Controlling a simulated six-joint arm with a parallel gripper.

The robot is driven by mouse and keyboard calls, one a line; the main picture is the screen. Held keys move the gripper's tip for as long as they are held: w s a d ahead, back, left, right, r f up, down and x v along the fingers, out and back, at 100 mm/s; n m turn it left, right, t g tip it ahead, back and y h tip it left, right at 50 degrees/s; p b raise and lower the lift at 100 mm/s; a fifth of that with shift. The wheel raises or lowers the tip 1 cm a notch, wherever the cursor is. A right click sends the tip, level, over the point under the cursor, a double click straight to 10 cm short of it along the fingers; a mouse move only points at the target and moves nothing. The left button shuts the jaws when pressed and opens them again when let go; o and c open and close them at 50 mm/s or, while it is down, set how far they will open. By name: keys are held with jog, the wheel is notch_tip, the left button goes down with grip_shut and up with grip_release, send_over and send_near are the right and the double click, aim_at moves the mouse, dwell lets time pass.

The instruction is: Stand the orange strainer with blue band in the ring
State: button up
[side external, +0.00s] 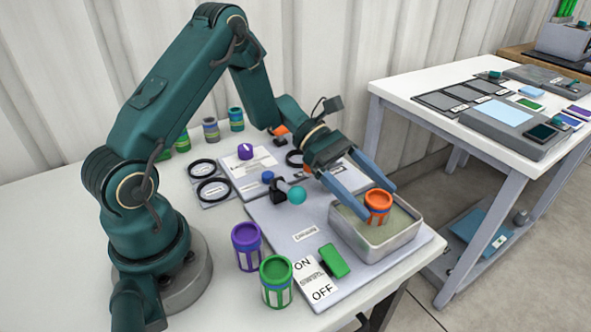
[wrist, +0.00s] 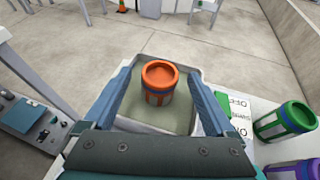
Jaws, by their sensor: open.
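The orange strainer with a blue band (side external: 378,206) stands upright in the grey metal tote (side external: 398,244) at the front right of the table. It also shows in the wrist view (wrist: 160,83). My gripper (side external: 368,196) is open, with its blue fingers on either side of the strainer. In the wrist view the fingers show a gap to the strainer on both sides. I cannot tell which ring the task means.
A purple canister (side external: 246,246) and a green canister (side external: 276,281) stand at the front. Beside them are an ON/OFF switch plate (side external: 314,279) with a green lever (side external: 334,261) and a teal ball knob (side external: 297,196). More canisters (side external: 211,129) stand at the back.

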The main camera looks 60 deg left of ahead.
jog(key=shift+c, duration=0.2)
grip_shut()
jog(key=shift+r, duration=0.1)
